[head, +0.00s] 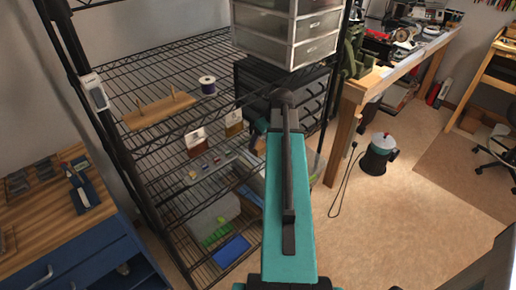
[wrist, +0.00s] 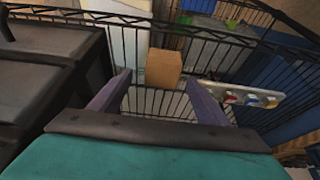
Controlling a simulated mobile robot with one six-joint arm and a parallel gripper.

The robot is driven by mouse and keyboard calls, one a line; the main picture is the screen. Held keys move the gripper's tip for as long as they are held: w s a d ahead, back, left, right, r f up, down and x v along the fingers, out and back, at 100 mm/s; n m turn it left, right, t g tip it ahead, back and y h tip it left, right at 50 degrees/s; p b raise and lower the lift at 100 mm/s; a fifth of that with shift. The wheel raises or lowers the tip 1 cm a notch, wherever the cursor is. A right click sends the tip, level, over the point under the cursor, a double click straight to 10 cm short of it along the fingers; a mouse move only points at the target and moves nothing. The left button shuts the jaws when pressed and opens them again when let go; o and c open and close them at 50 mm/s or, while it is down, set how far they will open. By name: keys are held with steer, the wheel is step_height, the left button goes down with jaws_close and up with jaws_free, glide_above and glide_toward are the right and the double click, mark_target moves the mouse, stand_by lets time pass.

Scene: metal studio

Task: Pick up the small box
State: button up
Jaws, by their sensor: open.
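A small tan box (wrist: 163,68) stands on a wire shelf, straight ahead of my gripper (wrist: 157,82) in the wrist view. The two purple-grey fingers are open and empty, with the box just beyond and between their tips; I cannot tell whether either touches it. A similar brown and white box (head: 195,138) is further left. My fingers are hidden behind my arm in the head view.
Black wire shelving (head: 150,75) surrounds the boxes. Dark drawers (wrist: 45,70) stand close on the left in the wrist view. A pale strip with coloured pieces (wrist: 240,96) is to the right.

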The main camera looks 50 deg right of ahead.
mark_target(258, 144)
steer(key=shift+p+x, duration=0.8)
steer(key=shift+x, duration=1.8)
steer(key=shift+a, duration=0.2)
steer(key=c, duration=1.1)
